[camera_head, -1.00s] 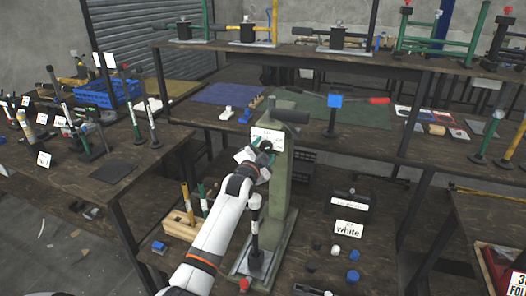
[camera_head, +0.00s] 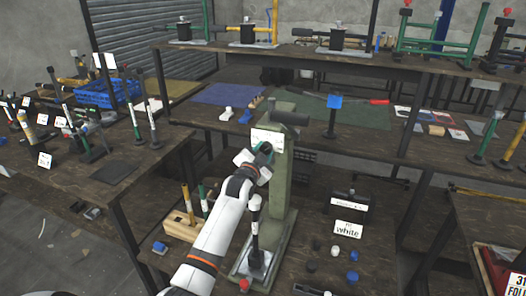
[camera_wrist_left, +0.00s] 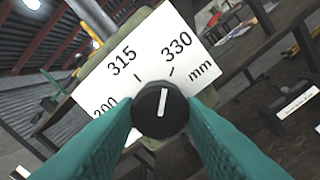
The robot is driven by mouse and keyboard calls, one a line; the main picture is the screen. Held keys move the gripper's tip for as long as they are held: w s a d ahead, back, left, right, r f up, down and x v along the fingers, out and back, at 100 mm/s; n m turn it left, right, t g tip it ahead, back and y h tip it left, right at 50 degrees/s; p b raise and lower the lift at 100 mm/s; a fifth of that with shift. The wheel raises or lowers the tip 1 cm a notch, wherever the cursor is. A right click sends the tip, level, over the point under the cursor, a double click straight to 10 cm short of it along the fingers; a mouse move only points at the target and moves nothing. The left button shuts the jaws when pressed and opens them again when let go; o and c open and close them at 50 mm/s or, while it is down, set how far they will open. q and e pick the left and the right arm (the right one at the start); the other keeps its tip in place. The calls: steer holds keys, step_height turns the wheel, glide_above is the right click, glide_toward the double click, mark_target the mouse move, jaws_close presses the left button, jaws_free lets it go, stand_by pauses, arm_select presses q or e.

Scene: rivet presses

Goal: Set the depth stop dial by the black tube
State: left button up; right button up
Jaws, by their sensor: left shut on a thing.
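The depth stop dial is a round black knob (camera_wrist_left: 158,124) with a white pointer line, in front of a white scale card (camera_wrist_left: 126,80) that reads 315 and 330 mm. A lower number is partly covered. The pointer aims close to the tick by 330. My left gripper (camera_head: 264,153) is shut on the knob, one teal finger on each side. In the head view the card (camera_head: 267,137) is on the green press column (camera_head: 283,180); the gripper mostly hides the knob. Several dark and pale upright tubes (camera_head: 136,112) stand at the left; I cannot tell which is the black tube. My right gripper is not in view.
A black-and-white upright tool (camera_head: 255,220) stands at the press base, close to my left arm. A wooden block with rods (camera_head: 182,228) is left of the arm. A shelf with more presses is behind.

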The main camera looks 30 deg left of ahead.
arm_select(q)
steer(key=n+p, duration=0.1)
steer(key=n, duration=0.4)
steer(key=shift+p, duration=0.4)
steer(key=n, duration=0.3)
steer(key=shift+d+n+p, duration=0.1)
steer(key=shift+n+p, duration=0.3)
steer(key=shift+n, duration=0.4)
steer(key=o, duration=1)
steer(key=v, duration=1.2)
steer(key=shift+b, duration=0.3)
